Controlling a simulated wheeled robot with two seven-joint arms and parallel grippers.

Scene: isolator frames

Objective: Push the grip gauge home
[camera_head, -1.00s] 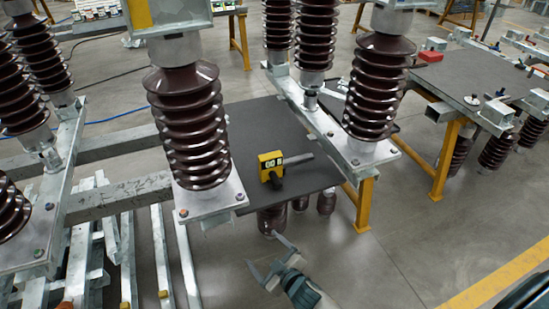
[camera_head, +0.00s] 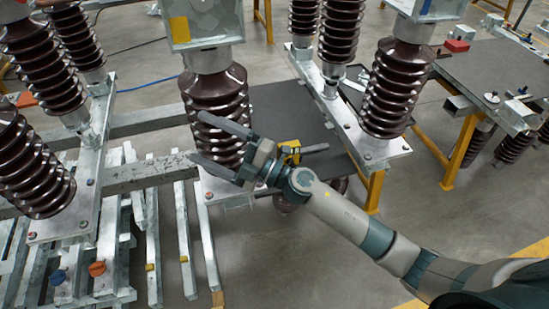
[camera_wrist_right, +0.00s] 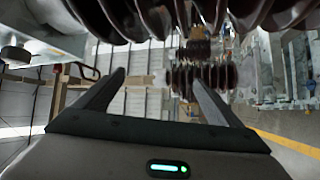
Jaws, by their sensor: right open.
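A small yellow device with a dark rod (camera_head: 290,152), which looks like the grip gauge, rests on the dark tabletop (camera_head: 277,105) behind the middle insulator in the head view. My right wrist partly hides it, and its face does not show. My right gripper (camera_head: 196,136) is open and empty, its fingers pointing left across the front of the brown ribbed insulator (camera_head: 215,95). I cannot tell whether a finger touches the insulator. In the right wrist view the open fingers (camera_wrist_right: 158,76) have nothing between them. My left gripper is not in view.
Brown insulators on steel beams (camera_head: 365,148) crowd both sides of the gripper. Galvanised bars (camera_head: 150,225) lie at the lower left. A second dark table (camera_head: 480,82) with small parts stands at the right. The floor in between is clear.

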